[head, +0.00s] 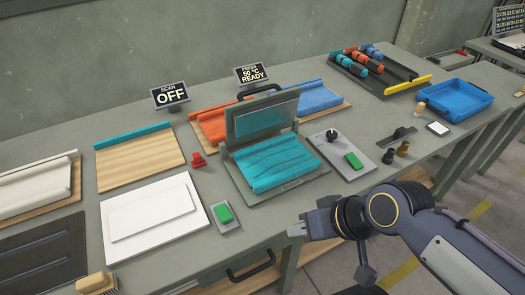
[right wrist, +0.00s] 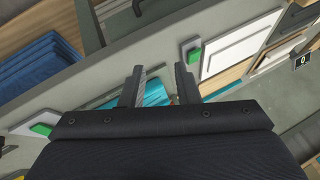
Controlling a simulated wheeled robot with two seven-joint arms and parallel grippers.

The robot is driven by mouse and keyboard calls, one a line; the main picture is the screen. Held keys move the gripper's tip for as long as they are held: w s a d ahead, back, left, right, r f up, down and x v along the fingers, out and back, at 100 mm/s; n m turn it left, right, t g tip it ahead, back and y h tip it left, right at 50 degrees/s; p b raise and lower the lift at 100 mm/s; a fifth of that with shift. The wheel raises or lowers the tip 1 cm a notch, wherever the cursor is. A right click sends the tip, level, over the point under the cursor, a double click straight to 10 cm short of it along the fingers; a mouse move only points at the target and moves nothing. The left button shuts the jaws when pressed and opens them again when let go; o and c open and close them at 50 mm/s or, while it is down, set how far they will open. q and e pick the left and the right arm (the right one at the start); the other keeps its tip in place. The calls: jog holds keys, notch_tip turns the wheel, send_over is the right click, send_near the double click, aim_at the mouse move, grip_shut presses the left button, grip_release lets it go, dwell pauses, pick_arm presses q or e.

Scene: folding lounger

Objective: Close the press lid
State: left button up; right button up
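The press (head: 285,186) stands mid-table with a teal cloth (head: 268,165) lying wrinkled on its grey base. Its press lid (head: 262,116) is raised, standing nearly upright at the back, with a dark handle (head: 262,91) at the top. My right gripper (head: 293,228) is in front of the press, near the table's front edge, apart from the lid. In the right wrist view its two fingers (right wrist: 158,90) are spread with nothing gripped; part of the teal cloth (right wrist: 156,95) shows beyond them. My left gripper is not in view.
A green button (head: 223,213) is left of the press, another (head: 353,160) right of it. A white board (head: 155,218) lies farther left. Dark knobs (head: 389,156) and a blue tray (head: 455,99) are to the right.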

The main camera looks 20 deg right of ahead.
jog(key=shift+n+h, duration=0.3)
jog(key=shift+n, duration=0.2)
jog(key=w+r, duration=0.2)
jog(key=w, duration=0.1)
jog(key=w+d+r, duration=0.1)
jog(key=w+r, duration=0.2)
jog(key=w+d+r+p, duration=0.1)
jog(key=w+r, duration=0.2)
jog(key=shift+w+d+r, duration=0.2)
jog(key=shift+w, duration=0.1)
grip_shut()
jog(key=w+a+r+h+p, duration=0.1)
jog(key=w+a+r, duration=0.15)
jog(key=w, duration=0.65)
jog(key=w+a+r+n+h, duration=0.15)
jog(key=w+r, duration=0.25)
jog(key=w, duration=0.4)
jog(key=w+a+r+p, duration=0.15)
jog(key=w+r, duration=0.25)
jog(key=w, duration=0.5)
jog(key=f, duration=0.9)
jog(key=shift+w+a+f, duration=0.1)
jog(key=shift+w+a, duration=0.3)
jog(key=shift+s+f, duration=0.15)
jog(key=shift+s, duration=0.05)
